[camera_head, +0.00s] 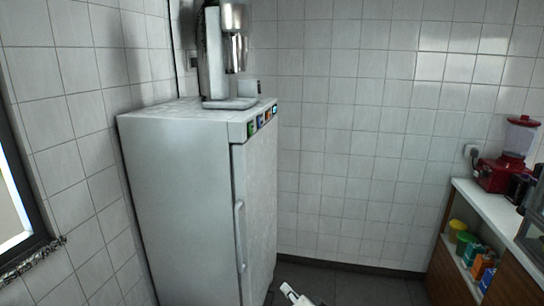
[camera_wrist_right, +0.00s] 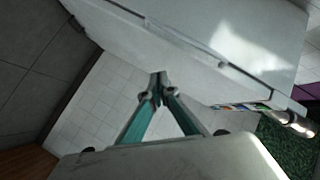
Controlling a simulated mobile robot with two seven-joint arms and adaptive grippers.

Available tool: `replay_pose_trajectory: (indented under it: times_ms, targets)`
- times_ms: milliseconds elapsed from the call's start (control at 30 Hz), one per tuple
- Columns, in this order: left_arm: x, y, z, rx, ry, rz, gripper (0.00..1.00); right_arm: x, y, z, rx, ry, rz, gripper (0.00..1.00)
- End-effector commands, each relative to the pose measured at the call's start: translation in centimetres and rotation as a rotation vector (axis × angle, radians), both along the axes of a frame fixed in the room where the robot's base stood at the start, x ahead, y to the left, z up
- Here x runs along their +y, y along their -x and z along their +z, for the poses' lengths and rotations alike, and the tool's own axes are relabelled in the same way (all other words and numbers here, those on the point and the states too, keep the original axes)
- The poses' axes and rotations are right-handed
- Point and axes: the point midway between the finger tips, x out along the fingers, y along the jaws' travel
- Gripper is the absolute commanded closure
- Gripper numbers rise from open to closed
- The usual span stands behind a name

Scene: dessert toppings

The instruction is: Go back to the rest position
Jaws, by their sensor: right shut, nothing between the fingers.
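My right gripper (camera_wrist_right: 160,92) shows in the right wrist view with its two teal fingers closed together at the tips and nothing between them. In the head view only a small white part of my right arm shows at the bottom centre, in front of the fridge's lower right. The white fridge (camera_head: 180,195) stands at the left of the head view with its door shut. The fridge also fills the top of the right wrist view (camera_wrist_right: 215,30), beyond the fingertips and apart from them as far as I can tell. My left gripper is out of view.
A metal drink mixer (camera_head: 213,60) stands on the fridge. At the right, a counter (camera_head: 500,218) holds a red blender (camera_head: 505,172), with several colourful containers on the shelf below. Dark floor (camera_head: 365,288) between fridge and counter looks clear. A window (camera_head: 15,210) is at the left.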

Motion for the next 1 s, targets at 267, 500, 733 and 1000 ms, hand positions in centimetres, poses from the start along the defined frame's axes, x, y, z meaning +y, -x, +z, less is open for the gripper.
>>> replay_pose_trajectory:
  times_ms: [267,500,733,1000]
  targets:
    - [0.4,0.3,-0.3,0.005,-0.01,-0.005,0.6,-7.8,14.1,-10.0,0.013,0.393,0.044,1.0]
    - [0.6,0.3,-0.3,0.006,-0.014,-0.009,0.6,-13.5,26.7,-13.7,0.025,0.737,0.146,1.0]
    - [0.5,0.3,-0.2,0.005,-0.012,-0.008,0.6,-16.7,34.8,-13.8,0.024,0.966,0.248,1.0]
    - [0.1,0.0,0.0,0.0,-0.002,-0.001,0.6,-17.6,36.7,-13.5,0.022,1.03,0.28,1.0]
